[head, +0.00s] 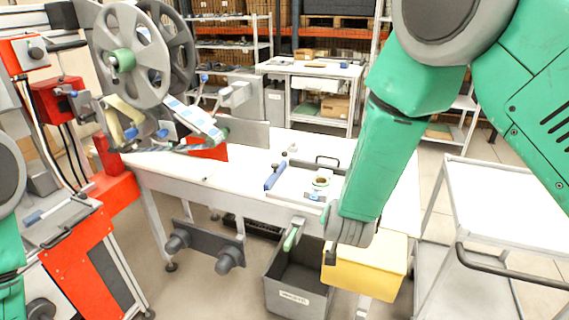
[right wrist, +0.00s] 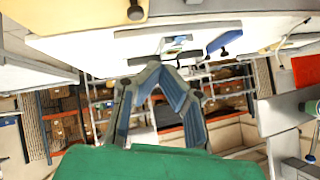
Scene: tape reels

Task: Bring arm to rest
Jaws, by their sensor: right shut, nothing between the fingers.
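My right arm (head: 385,150) is green and comes in from the upper right of the head view. It hangs bent, with its grey joint (head: 350,228) low in front of the white table. My right gripper (right wrist: 161,68) shows in the right wrist view with its two blue-grey fingers meeting at the tips. It is shut and empty. In the head view I cannot make it out. A piece of my left arm (head: 10,255) shows at the left edge of the head view; its gripper is outside the picture.
A grey bin (head: 297,285) and a yellow box (head: 365,268) are below the arm. A reel machine (head: 130,60) stands left, a white cart (head: 500,200) right.

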